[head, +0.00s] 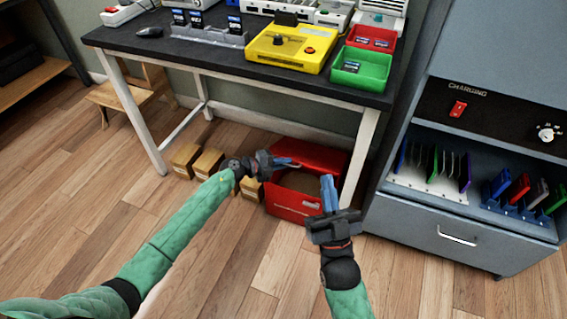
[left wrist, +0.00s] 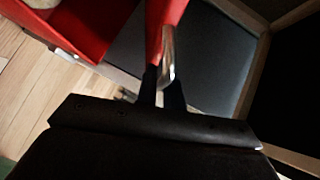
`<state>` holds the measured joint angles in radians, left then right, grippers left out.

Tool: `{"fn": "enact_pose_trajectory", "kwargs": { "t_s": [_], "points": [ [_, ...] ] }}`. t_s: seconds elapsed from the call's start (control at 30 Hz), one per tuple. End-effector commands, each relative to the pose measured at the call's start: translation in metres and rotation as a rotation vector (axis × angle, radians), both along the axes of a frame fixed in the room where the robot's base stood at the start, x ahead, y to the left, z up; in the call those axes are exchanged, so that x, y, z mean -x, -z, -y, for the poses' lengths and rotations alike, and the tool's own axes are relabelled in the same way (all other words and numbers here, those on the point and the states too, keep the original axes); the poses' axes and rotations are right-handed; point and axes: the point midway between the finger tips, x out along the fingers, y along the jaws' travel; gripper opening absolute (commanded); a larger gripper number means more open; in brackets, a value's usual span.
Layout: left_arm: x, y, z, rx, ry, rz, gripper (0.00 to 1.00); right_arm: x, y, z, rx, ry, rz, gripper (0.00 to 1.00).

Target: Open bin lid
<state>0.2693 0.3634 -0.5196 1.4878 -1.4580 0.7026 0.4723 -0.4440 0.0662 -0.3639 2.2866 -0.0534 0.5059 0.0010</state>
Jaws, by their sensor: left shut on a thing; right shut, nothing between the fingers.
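A red bin (head: 293,207) stands on the floor under the table. Its red lid (head: 318,155) is raised at the back, and the brown inside of the bin shows. My left gripper (head: 290,163) is at the lid and shut on its handle. In the left wrist view the metal lid handle (left wrist: 168,52) lies between the fingers, with the red lid running up behind it. My right gripper (head: 328,184) is shut and empty, in front of the bin's right side in the head view.
Several small cardboard boxes (head: 207,163) stand left of the bin. A white table leg (head: 362,155) and the grey charging cabinet (head: 430,238) are close on the right. The dark tabletop (head: 220,61) is above. The wooden floor (head: 200,255) in front is clear.

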Motion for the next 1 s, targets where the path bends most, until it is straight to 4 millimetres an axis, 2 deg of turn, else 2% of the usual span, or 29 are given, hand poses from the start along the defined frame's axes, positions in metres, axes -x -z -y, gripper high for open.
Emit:
{"fn": "enact_pose_trajectory", "kwargs": {
  "t_s": [0.03,0.2,0.43,0.7,0.9,1.0],
  "points": [
    [-0.002,-0.005,0.0,0.001,-0.002,0.002,0.0,-0.008,0.019,-0.003,0.018,-0.004,-0.073,0.0],
    [-0.005,-0.01,0.0,0.0,-0.003,0.003,0.0,-0.026,0.091,-0.011,0.077,-0.018,-0.311,0.0],
    [-0.009,-0.016,0.001,0.001,-0.003,0.003,0.0,-0.029,0.186,-0.018,0.148,-0.039,-0.607,0.0],
    [-0.013,-0.023,0.003,0.001,-0.003,0.003,0.0,-0.008,0.288,-0.019,0.219,-0.065,-0.916,0.0],
    [-0.016,-0.027,0.004,0.0,-0.002,0.003,0.0,0.015,0.346,-0.017,0.258,-0.082,-1.097,0.0],
    [-0.017,-0.028,0.004,0.0,-0.002,0.003,0.0,0.026,0.367,-0.016,0.274,-0.088,-1.164,0.0]
  ]
}}
